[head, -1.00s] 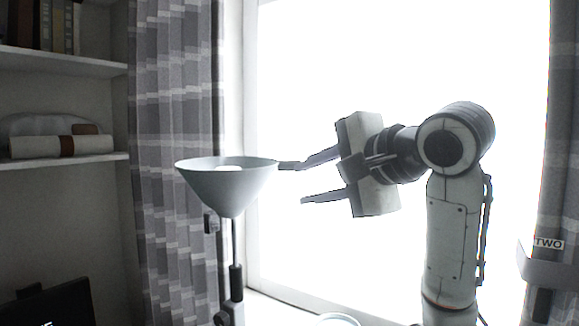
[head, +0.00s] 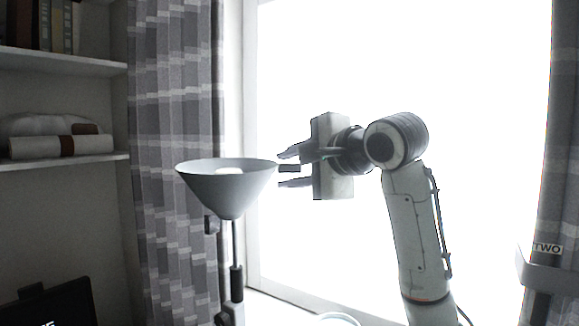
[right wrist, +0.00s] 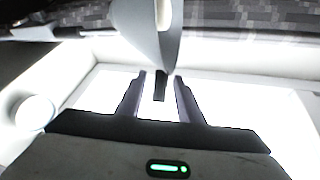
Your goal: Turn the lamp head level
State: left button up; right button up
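The grey cone-shaped lamp head (head: 228,190) opens upward on a dark upright stand (head: 236,275). Its rim looks close to level in the head view. A short dark tab (head: 289,168) sticks out from the rim's right side. My right gripper (head: 281,170) is open, its fingers above and below the tab. In the right wrist view the lamp head (right wrist: 148,25) is at the top, and the tab (right wrist: 160,86) stands between the two fingers with a gap on each side. My left gripper is not in view.
A bright window (head: 450,100) fills the background. Grey curtains (head: 175,110) hang behind the lamp's left. Shelves (head: 60,160) with books and a rolled item are at the left. A round rim (head: 338,318) shows at the bottom, and a bin marked TWO (head: 547,270) at the right.

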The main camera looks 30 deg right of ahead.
grip_shut()
dwell(0.4)
